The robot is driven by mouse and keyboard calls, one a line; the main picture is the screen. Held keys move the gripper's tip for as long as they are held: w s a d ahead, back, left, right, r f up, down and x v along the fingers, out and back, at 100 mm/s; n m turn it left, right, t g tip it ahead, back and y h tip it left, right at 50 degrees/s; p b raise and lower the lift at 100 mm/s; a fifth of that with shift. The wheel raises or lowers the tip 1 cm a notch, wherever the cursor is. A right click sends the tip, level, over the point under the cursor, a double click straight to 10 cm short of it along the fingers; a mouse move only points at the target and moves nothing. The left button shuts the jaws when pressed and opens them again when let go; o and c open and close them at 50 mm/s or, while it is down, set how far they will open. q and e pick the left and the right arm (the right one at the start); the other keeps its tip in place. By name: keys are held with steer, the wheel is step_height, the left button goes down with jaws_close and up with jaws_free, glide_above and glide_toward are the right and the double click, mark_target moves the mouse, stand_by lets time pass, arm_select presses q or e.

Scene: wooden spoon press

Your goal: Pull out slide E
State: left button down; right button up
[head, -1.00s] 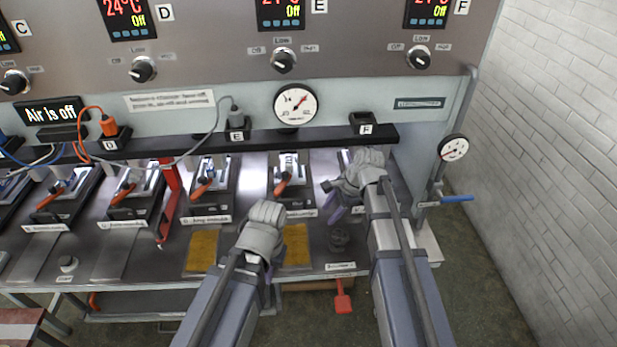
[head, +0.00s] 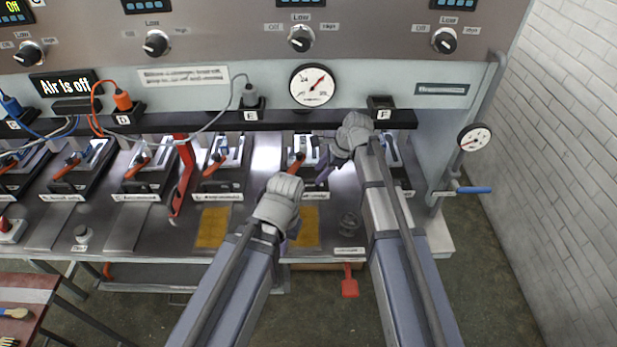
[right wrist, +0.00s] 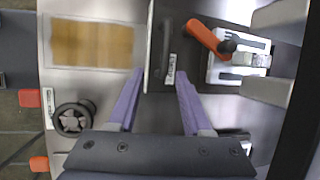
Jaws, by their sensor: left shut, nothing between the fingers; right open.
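Below the round gauge stands a press slide (head: 314,150) with an orange lever, which I take for slide E; its front label is too small to read surely. In the right wrist view its dark upright handle (right wrist: 166,48) and a small label show beside the orange lever (right wrist: 205,37). My right gripper (head: 322,160) is open at this slide and partly covers it. In the right wrist view its purple fingers (right wrist: 160,75) are spread, with the handle ahead between their tips, not gripped. My left gripper (head: 291,230) is shut and empty, low over the bench front.
Similar slides with orange levers (head: 137,158) line the bench to the left; another stands at the right, partly behind my right arm. Yellow pads (head: 212,228) and a dark round knob (head: 349,224) lie in front. Socket E (head: 250,116) holds a grey plug; a sign reads "Air is off".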

mark_target(309, 181)
steer(key=a+f+b, duration=0.1)
steer(key=w+a+f+b, duration=0.1)
steer(key=shift+w+a+f+b, duration=0.15)
steer(key=shift+a+f+b, duration=0.25)
steer(key=shift+b+x, duration=0.9)
steer(key=shift+x, duration=0.15)
steer(key=shift+a+r, duration=0.1)
jaws_close()
stand_by(0.4)
